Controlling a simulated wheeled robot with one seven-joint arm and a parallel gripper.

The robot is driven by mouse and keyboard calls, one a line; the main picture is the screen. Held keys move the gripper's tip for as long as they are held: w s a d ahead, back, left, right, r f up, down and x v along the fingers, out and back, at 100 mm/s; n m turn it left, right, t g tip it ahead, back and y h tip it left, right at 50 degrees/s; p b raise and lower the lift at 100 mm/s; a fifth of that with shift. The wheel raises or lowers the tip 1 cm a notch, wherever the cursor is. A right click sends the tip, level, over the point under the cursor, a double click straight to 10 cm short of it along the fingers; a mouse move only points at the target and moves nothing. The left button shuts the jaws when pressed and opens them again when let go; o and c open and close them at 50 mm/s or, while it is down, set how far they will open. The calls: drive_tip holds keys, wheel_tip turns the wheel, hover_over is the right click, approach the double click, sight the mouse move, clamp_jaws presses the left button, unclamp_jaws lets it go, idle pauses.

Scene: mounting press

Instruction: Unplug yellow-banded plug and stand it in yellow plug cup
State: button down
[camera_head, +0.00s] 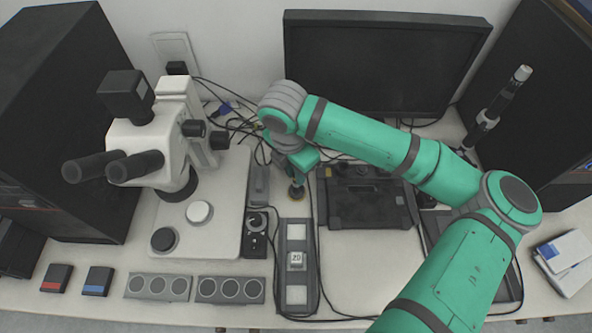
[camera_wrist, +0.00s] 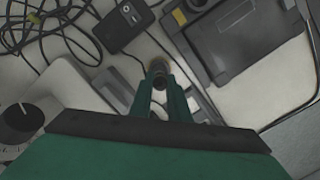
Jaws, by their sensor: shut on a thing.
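My gripper (camera_head: 297,180) points down just above the far end of a long grey strip with pale panels (camera_head: 296,233). It is shut on a small dark round thing (camera_wrist: 158,67), which shows between the fingertips in the wrist view and appears to be the plug. In the head view a faint tan edge shows low on this thing, but I cannot make out a clear yellow band. I cannot tell whether it is seated or lifted clear. I cannot pick out a yellow plug cup in either view.
A white microscope (camera_head: 145,140) stands to the left, with ringed grey blocks (camera_head: 158,287) in front. A dark case (camera_head: 365,200) lies right of the strip. Loose black cables (camera_wrist: 55,30) lie behind and around my gripper. A monitor (camera_head: 385,65) stands at the back.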

drive_tip(key=shift+f, duration=2.55)
idle(1.1)
drive_tip(key=c, duration=1.6)
unclamp_jaws()
drive_tip(key=shift+o, duration=0.7)
drive_tip(key=o, duration=0.4)
drive_tip(key=shift+o, duration=0.2)
drive_tip(key=shift+r, duration=0.1)
drive_tip(key=shift+r, duration=3.65)
drive_tip(key=shift+d, duration=0.1)
